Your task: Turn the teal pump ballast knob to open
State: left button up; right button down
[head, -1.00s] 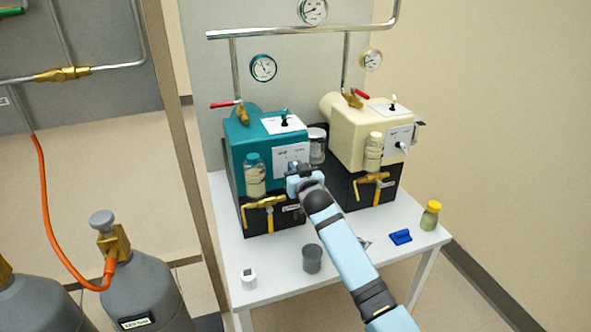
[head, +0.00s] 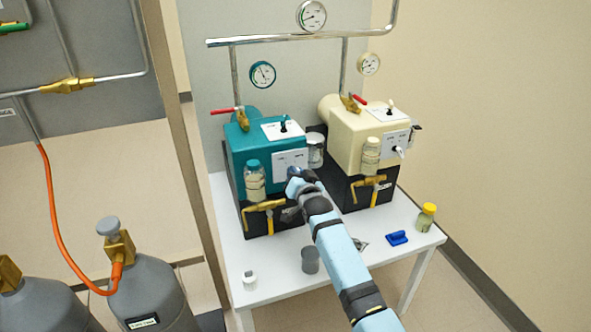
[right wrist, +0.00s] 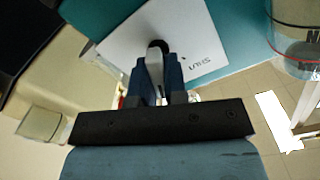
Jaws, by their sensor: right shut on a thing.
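The teal pump (head: 240,146) stands on the left of the white table, with a white plate (head: 290,159) on its front. My right gripper (head: 294,172) is at the lower part of this plate and hides the knob in the head view. In the right wrist view the ballast knob (right wrist: 154,68) is a pale lever on a black hub, between the two blue fingers of my right gripper (right wrist: 155,75). The fingers are shut on the lever. The word SHUT reads upside down on the plate (right wrist: 115,50), to the right of the knob. My left gripper is out of view.
A cream pump (head: 345,128) stands to the right. A bottle (head: 254,182) and brass valve (head: 262,206) are on the teal pump's front. A grey cup (head: 310,260), white item (head: 249,280), blue item (head: 397,238) and yellow-capped bottle (head: 426,216) stand on the table (head: 280,283).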

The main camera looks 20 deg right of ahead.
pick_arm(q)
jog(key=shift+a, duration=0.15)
pick_arm(e)
jog(key=shift+m, duration=0.5)
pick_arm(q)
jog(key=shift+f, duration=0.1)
pick_arm(e)
jog(key=c, duration=1.2)
grip_release()
jog(key=shift+w+f, duration=0.1)
jog(key=shift+o, duration=0.2)
pick_arm(q)
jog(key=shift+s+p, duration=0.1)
jog(key=shift+p, duration=0.25)
